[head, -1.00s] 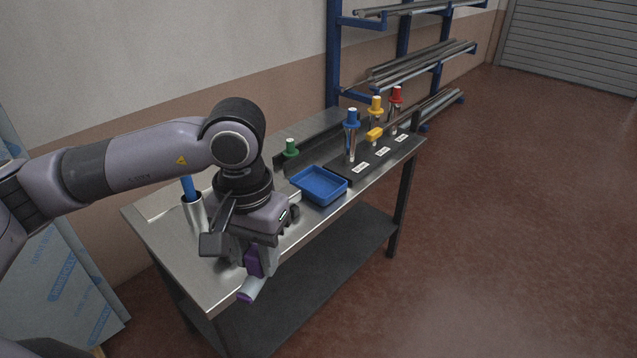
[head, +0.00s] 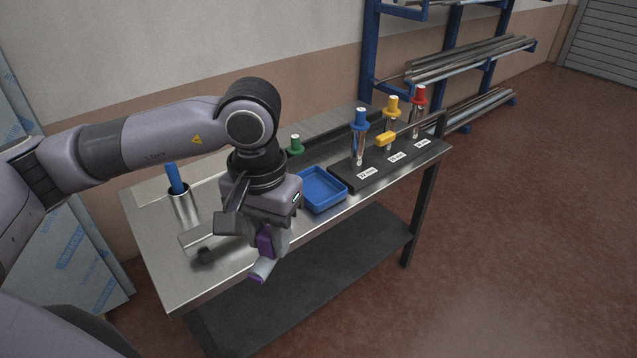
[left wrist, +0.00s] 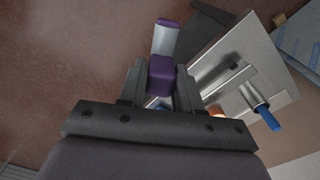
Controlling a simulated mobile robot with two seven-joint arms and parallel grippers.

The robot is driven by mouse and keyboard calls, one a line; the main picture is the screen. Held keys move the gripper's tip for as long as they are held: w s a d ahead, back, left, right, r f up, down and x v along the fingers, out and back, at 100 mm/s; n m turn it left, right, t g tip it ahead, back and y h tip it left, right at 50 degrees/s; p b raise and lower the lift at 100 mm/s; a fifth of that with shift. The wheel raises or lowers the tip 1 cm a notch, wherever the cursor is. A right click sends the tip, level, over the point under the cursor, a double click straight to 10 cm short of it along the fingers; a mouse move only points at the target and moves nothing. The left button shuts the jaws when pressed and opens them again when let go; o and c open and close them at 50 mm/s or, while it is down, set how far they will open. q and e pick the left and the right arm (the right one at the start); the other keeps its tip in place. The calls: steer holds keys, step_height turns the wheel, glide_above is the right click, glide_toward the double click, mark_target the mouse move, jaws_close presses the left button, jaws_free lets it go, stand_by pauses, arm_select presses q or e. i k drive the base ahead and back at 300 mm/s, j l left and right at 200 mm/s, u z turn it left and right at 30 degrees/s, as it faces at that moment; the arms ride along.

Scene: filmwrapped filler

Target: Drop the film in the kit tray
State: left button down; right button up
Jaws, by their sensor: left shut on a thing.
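The film (head: 262,268), a pale tube-like piece with purple parts, is held in my left gripper (head: 267,244). The gripper is shut on its purple block, and the tube sticks out below, tilted, at the bench's front edge. In the left wrist view the purple block sits between the fingers (left wrist: 162,84), with the film's pale, purple-capped tube (left wrist: 164,40) beyond them. The kit tray, apparently the blue tray (head: 323,206), lies on the bench right of the gripper, apart from it. It looks empty. My right gripper is not in view.
The steel bench (head: 165,262) carries a metal cup (head: 184,207) with a blue rod at left. A flat bar with a dark knob (head: 205,256) lies beside my gripper. A black stand (head: 385,168) with colour-topped tubes is right of the tray. A green-topped piece (head: 295,145) stands behind it.

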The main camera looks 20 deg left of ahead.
mark_target(313, 188)
steer(key=i+l+u, duration=0.3)
steer(key=i+l, duration=0.2)
steer(key=i, duration=0.15)
steer(key=i+l+u, duration=0.1)
steer(key=i, duration=0.45)
